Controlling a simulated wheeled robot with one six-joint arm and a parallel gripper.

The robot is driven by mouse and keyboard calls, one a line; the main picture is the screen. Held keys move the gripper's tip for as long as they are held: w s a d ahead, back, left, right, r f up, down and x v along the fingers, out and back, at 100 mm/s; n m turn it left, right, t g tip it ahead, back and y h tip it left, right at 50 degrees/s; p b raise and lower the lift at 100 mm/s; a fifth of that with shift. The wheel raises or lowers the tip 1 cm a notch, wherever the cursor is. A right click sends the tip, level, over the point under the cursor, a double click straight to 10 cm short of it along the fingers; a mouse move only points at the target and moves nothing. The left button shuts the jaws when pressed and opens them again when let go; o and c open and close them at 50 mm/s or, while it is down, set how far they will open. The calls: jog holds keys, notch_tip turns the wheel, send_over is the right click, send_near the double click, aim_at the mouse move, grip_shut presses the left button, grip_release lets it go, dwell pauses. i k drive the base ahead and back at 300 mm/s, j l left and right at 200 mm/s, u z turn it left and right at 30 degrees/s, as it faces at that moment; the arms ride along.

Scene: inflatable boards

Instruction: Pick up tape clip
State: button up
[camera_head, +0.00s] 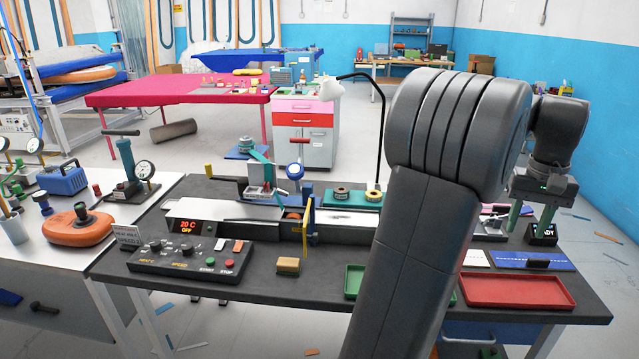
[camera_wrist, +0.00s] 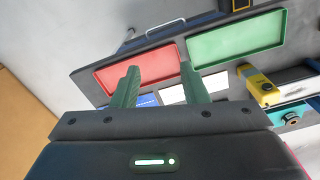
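My gripper (camera_head: 530,222) is at the right of the head view, above the right part of the dark workbench. In the wrist view my gripper (camera_wrist: 159,68) shows two green fingers spread apart with nothing held between them. I cannot pick out the tape clip for certain. A small dark piece (camera_head: 537,263) lies on a blue strip (camera_head: 508,259) below my gripper in the head view; I cannot tell if it is the clip. In the wrist view part of the blue strip (camera_wrist: 148,100) shows between the fingers. My arm hides part of the bench.
A red tray (camera_head: 515,291) lies at the bench's front right; a green tray (camera_wrist: 237,39) lies beside it in the wrist view. A control panel (camera_head: 187,261), a tan block (camera_head: 288,266) and a green board with tape rolls (camera_head: 352,200) are to the left. A yellow device (camera_wrist: 258,84) stands nearby.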

aim_at(266, 186)
jog(key=i+j+u, duration=0.1)
jog(key=j, duration=0.3)
jog(key=i+j, duration=0.1)
jog(key=j, duration=0.3)
jog(key=i+j+u, duration=0.15)
jog(key=j, duration=0.6)
jog(key=i+j+u, duration=0.15)
jog(key=j, duration=0.2)
jog(key=i+j, duration=0.1)
jog(key=i, duration=0.25)
jog(key=i+j+u, duration=0.1)
jog(key=i, duration=0.25)
